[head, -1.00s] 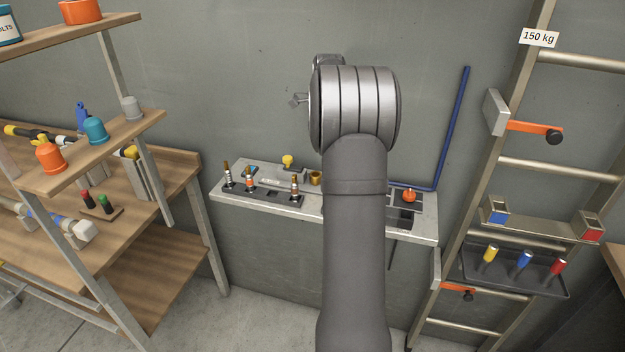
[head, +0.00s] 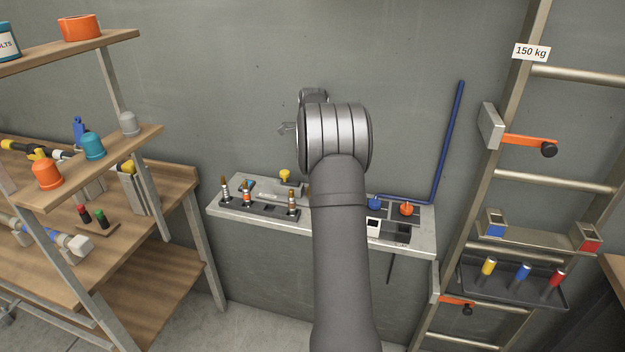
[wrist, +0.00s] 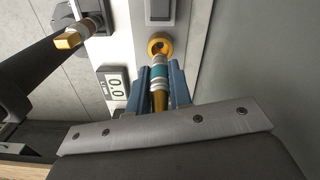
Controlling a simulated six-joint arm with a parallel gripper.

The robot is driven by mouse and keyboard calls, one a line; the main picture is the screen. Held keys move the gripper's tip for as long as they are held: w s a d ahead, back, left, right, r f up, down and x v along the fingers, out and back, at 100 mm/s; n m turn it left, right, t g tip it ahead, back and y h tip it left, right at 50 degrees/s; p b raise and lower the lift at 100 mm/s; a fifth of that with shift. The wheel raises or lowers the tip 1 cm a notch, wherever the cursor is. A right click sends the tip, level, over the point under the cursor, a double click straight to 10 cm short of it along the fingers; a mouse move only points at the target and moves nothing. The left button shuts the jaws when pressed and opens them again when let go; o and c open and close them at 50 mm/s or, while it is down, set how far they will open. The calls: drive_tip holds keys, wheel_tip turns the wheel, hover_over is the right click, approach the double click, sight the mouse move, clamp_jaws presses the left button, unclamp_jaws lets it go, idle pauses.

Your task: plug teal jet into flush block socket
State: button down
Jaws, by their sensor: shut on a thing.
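My gripper (wrist: 160,88) is shut on the teal jet (wrist: 158,72), a brass piece with a teal band and pale rings, between two blue fingers in the wrist view. The jet points at a brass ring socket (wrist: 159,40) just beyond its tip. The ring sits on a pale block surface. Whether the tip touches or enters the ring I cannot tell. In the head view my arm hides the fingers, the jet and the socket.
A dark rack (head: 268,210) with several banded jets stands on the grey shelf (head: 421,246). A yellow knob (head: 285,174), an orange knob (head: 406,208) and a blue knob (head: 374,202) are nearby. A counter reading 0.0 (wrist: 115,86) lies left of the jet in the wrist view.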

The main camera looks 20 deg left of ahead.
drive_tip(key=shift+f, duration=2)
drive_tip(key=shift+f, duration=0.1)
drive_tip(key=c, duration=1.3)
unclamp_jaws()
drive_tip(key=shift+f, duration=0.1)
wheel_tip(320, 180, up, 12)
drive_tip(key=shift+r, duration=0.2)
drive_tip(key=shift+f, duration=4.25)
